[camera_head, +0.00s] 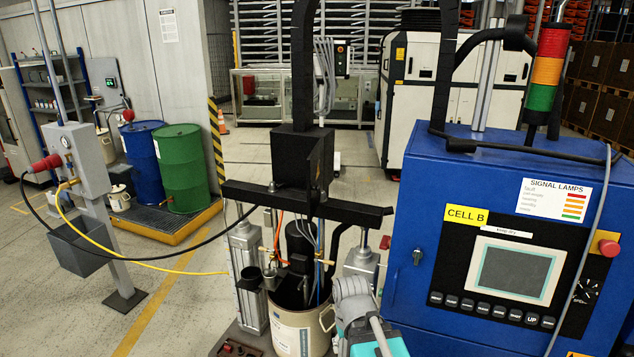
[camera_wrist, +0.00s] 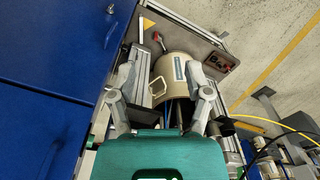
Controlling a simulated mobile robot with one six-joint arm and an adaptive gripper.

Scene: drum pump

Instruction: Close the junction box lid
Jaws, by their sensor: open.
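The junction box (camera_head: 290,157) is a black box on top of the pump's dark crossbeam, in the middle of the head view. Its lid (camera_head: 320,160) seems to be the dark upright panel standing out at the box's right side, swung open, with a small yellow warning mark. My gripper (camera_head: 352,288) is low in the head view, below and to the right of the box, in front of the drum. In the wrist view the gripper (camera_wrist: 164,60) is open and empty, its two grey fingers spread apart. I cannot make out the box or lid there.
A beige drum (camera_head: 300,330) stands under the pump and also shows between my fingers in the wrist view (camera_wrist: 176,75). A blue control cabinet (camera_head: 410,250) stands close on the right. The black crossbeam (camera_head: 355,213) and cables surround the box.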

